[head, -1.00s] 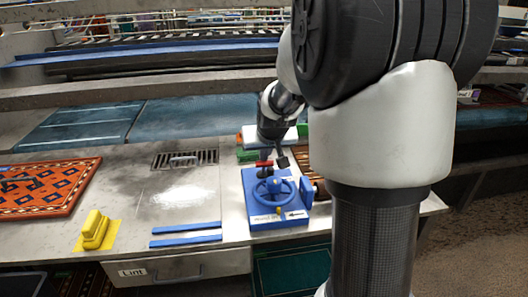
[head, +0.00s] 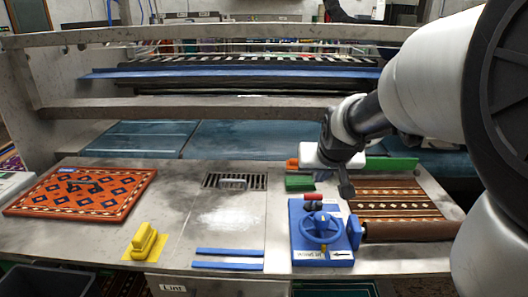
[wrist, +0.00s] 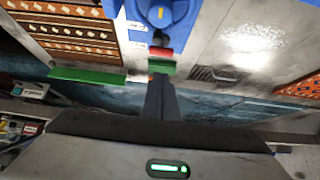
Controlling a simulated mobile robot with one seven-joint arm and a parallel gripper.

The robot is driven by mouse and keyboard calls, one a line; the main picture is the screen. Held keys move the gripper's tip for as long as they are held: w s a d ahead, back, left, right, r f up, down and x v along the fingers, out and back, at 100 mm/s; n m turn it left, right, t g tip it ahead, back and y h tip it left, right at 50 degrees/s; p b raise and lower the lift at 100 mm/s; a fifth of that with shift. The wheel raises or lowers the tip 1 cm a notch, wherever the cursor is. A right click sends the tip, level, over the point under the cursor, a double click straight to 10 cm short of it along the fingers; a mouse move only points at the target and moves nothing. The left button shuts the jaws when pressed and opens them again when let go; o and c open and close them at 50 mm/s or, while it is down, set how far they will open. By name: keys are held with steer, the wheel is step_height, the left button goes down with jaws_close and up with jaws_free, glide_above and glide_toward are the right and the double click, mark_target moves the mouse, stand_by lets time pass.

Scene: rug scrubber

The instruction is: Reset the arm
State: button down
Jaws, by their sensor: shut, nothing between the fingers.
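My arm comes in from the right of the head view. My gripper (head: 346,190) hangs over the back right of the grey counter, just above and beside the blue device with a blue handwheel (head: 321,227). Its fingers are shut with nothing between them and look apart from the device. In the wrist view the shut fingers (wrist: 161,90) show as a dark bar pointing up at a red and green block, with the blue device (wrist: 165,15) beyond.
A rolled patterned rug (head: 400,232) lies right of the device. A green block (head: 299,183) sits behind it. An orange rug (head: 80,192), a yellow scrubber (head: 144,240), two blue strips (head: 228,252) and a drain grate (head: 235,181) are on the counter. Its middle is clear.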

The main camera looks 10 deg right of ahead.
steer(key=s+a+r+n+g+y, duration=0.1)
steer(key=s+a, duration=0.4)
steer(key=s, duration=0.6)
steer(key=s+a+r+n+g, duration=0.1)
steer(key=s+a, duration=0.4)
steer(key=s, duration=0.7)
step_height(320, 180, up, 16)
steer(key=p, duration=1.5)
steer(key=shift+s+d+p, duration=0.15)
steer(key=shift+p, duration=0.2)
steer(key=shift+f, duration=0.1)
